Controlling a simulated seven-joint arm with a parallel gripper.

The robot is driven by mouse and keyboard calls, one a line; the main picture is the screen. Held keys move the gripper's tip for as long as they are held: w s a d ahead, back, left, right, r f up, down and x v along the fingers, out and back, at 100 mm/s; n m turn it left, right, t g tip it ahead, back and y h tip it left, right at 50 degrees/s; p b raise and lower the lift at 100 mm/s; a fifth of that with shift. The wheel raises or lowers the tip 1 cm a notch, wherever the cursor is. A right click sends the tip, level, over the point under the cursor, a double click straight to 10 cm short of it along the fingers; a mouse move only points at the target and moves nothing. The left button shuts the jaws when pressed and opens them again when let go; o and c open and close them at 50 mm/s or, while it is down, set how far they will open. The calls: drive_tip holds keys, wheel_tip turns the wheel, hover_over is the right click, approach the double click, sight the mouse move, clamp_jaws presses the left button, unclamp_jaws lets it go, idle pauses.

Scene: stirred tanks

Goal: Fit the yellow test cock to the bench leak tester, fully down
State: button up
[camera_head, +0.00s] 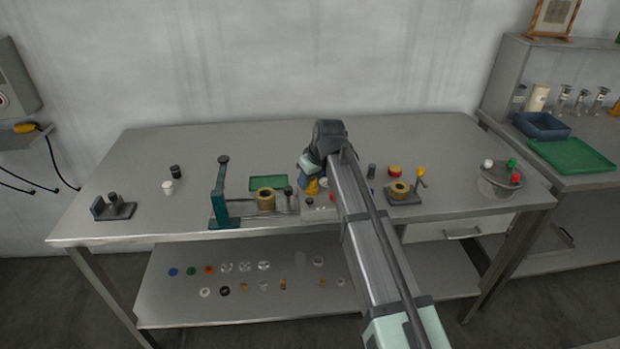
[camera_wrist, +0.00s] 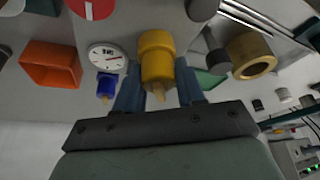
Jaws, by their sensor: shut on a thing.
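The yellow test cock (camera_wrist: 157,58) is between the two blue fingers of my gripper (camera_wrist: 160,88), which is shut on it. Its narrow tip points toward the wrist camera. Its far end is at the grey body of what looks like the bench leak tester (camera_wrist: 150,12); I cannot tell whether it is seated or how deep. A dial gauge (camera_wrist: 107,57) and a small blue cock (camera_wrist: 106,86) are just left of it. In the head view the yellow cock (camera_head: 311,187) shows below my wrist, and the arm hides much of the tester (camera_head: 318,205).
A red disc (camera_wrist: 92,6) and an orange open box (camera_wrist: 50,63) lie left in the wrist view. A brass ring (camera_head: 265,199) sits beside the teal stand (camera_head: 219,196). Right of the arm is a brass-ringed fixture (camera_head: 400,190). The left bench has clear room.

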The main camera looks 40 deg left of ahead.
drive_tip(key=o, duration=1.7)
drive_tip(key=shift+r, duration=0.1)
drive_tip(key=shift+r, duration=3.95)
